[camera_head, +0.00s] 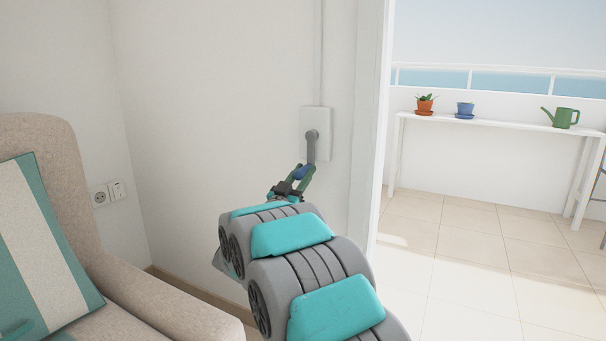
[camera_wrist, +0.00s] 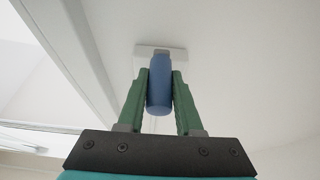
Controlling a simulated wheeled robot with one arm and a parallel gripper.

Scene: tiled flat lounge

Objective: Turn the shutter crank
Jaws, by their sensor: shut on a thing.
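The shutter crank (camera_head: 311,146) is a grey arm on a white wall plate (camera_head: 317,121), beside the doorway. The crank arm hangs down from its hub, and a blue handle (camera_head: 300,173) is at its lower end. My gripper (camera_head: 303,176) has green fingers and is shut on the blue handle. In the wrist view the blue handle (camera_wrist: 160,88) sits between the two green fingers (camera_wrist: 160,100), with the white plate (camera_wrist: 145,52) behind it. My fingers hide part of the handle.
A beige armchair (camera_head: 60,135) with a striped cushion (camera_head: 45,240) stands at the left. A wall socket (camera_head: 108,193) is behind it. The doorway at the right opens on a tiled balcony with a white table (camera_head: 490,125) bearing pots and a green watering can (camera_head: 563,118). The floor there is clear.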

